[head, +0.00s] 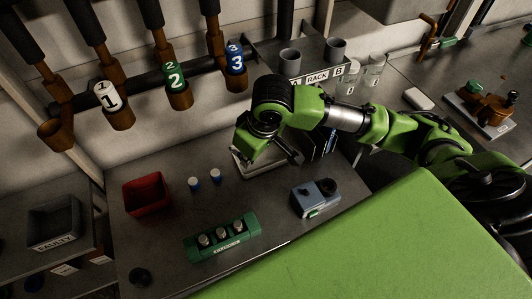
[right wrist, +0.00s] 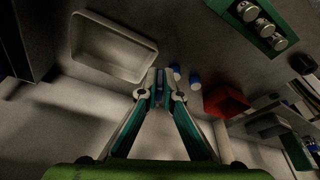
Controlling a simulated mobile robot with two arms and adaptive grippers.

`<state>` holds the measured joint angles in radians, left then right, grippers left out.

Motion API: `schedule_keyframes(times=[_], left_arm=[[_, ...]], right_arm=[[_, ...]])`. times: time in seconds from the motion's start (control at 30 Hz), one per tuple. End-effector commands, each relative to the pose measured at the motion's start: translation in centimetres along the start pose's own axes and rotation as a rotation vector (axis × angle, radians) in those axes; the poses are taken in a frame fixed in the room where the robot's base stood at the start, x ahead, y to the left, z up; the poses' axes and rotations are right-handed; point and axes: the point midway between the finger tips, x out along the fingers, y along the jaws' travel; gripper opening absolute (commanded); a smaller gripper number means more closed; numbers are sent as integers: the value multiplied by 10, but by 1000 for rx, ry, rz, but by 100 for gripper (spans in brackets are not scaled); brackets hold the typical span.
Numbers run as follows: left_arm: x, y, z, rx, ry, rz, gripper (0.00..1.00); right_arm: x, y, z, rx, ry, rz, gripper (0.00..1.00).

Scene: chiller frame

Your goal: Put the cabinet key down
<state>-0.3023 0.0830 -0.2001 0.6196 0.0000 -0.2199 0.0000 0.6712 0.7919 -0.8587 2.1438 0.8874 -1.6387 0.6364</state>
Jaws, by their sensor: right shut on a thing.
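My right gripper (head: 292,153) reaches in from the right and hangs over the back of the metal bench, by the pale shallow tray (head: 244,160). In the right wrist view its fingers (right wrist: 159,88) are closed together on a small, narrow dark bluish piece, which seems to be the cabinet key (right wrist: 159,76); its shape is mostly hidden. The empty tray (right wrist: 84,52) lies to the left of the fingertips in that view. I cannot tell how high the key is above the bench. My left gripper is not in view.
Two blue-and-white capped vials (head: 194,183), a red bin (head: 147,196), a green holder with metal cylinders (head: 222,238) and a blue-grey device (head: 315,198) stand on the bench. A rack (head: 312,70) and numbered pipes (head: 175,78) are behind. Bare bench lies between holder and device.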

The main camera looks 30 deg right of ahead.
Motion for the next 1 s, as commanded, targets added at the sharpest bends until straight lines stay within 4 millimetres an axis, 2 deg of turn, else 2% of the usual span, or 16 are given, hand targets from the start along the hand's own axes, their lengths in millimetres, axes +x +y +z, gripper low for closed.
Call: schedule_keyframes(times=[0.03, 0.2, 0.4, 0.7, 0.9, 1.0], left_arm=[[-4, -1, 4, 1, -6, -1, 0], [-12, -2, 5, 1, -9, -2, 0], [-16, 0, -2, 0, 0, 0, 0], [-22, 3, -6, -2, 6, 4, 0], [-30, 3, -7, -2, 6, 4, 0], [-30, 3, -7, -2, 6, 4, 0]], right_arm=[[4, 16, 1, 7, -4, 6, 0], [23, 58, 0, 8, -3, 7, 0], [61, 83, 6, 5, -1, 2, 0], [86, 100, 10, 2, -2, 0, 0], [109, 99, 16, 1, 0, 1, 0], [112, 99, 17, 0, 2, 2, 0]])
